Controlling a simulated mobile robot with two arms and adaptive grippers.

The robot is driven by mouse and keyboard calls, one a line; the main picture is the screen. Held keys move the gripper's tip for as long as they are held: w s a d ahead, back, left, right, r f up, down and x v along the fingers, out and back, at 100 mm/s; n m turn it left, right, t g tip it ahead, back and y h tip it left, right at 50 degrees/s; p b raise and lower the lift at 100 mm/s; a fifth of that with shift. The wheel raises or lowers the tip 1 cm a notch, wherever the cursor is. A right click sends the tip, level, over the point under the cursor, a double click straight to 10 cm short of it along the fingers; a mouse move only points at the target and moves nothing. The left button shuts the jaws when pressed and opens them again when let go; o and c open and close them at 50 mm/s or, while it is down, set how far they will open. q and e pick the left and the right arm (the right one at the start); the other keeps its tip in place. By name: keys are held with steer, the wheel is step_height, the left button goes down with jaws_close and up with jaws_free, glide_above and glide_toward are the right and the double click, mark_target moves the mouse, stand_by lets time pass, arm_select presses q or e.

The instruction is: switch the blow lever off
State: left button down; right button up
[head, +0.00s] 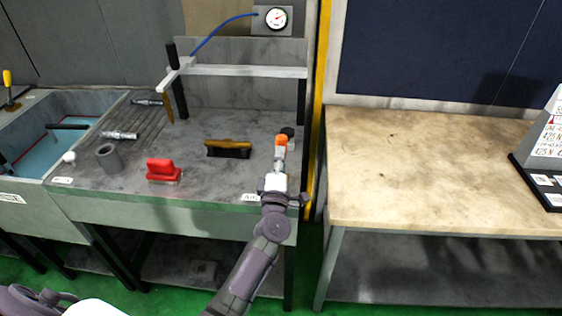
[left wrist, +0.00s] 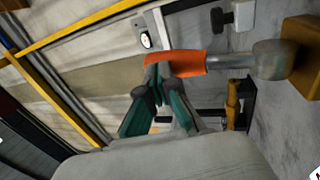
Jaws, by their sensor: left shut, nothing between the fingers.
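The blow lever (head: 281,141) has an orange sleeve and stands at the right front of the grey bench in the head view. In the left wrist view the lever (left wrist: 178,65) shows its orange sleeve on a metal rod, which runs right to a rounded joint by a brown block. My left gripper (head: 275,184) reaches the lever from the front. Its teal fingers (left wrist: 160,80) are shut and empty, with the tips right against or just below the orange sleeve; I cannot tell if they touch. My right gripper is not in view.
A dark knob (head: 288,131) sits close behind the lever. A brush (head: 228,149), a red block (head: 163,171) and a grey cup (head: 109,158) are on the bench. A pressure gauge (head: 276,18) is above. The wooden table (head: 430,170) at right has wide free room.

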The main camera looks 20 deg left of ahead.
arm_select(q)
steer(key=shift+b+x, duration=0.3)
steer(key=shift+x, duration=0.7)
steer(key=shift+w+a+f, duration=0.15)
steer(key=shift+w, duration=0.3)
steer(key=shift+w+b, duration=0.3)
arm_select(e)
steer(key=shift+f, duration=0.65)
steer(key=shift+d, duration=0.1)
